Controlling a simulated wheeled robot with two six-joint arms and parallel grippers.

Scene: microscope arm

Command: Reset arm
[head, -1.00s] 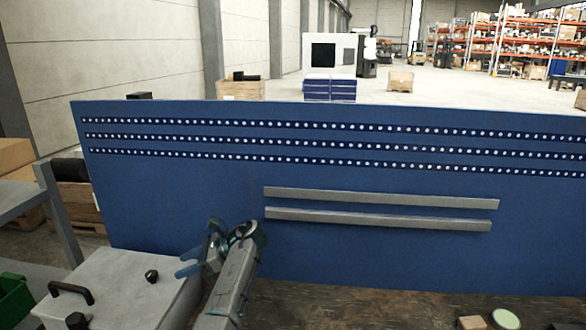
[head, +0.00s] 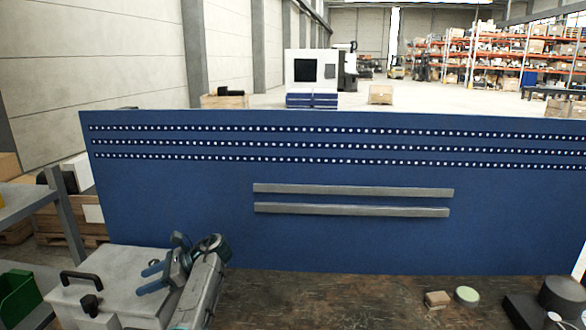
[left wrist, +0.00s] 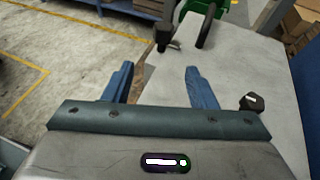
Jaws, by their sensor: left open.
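My left gripper (head: 151,278) is open and empty, with two blue fingers pointing left over a grey box (head: 118,272). In the left wrist view the spread fingers (left wrist: 160,80) show in front of and above the box's pale top (left wrist: 240,65); nothing is between them. The box has a black handle (head: 78,279) and a black knob (head: 90,305). A dark device with a round black top (head: 562,293) stands at the right edge of the bench, partly cut off; I cannot tell whether it is the microscope. My right gripper is not in view.
A blue perforated panel (head: 330,235) with two grey rails stands behind the brown bench (head: 330,300). A wooden block (head: 437,300) and a pale green disc (head: 466,296) lie near the dark device. A green bin (head: 18,295) is at far left. The bench middle is clear.

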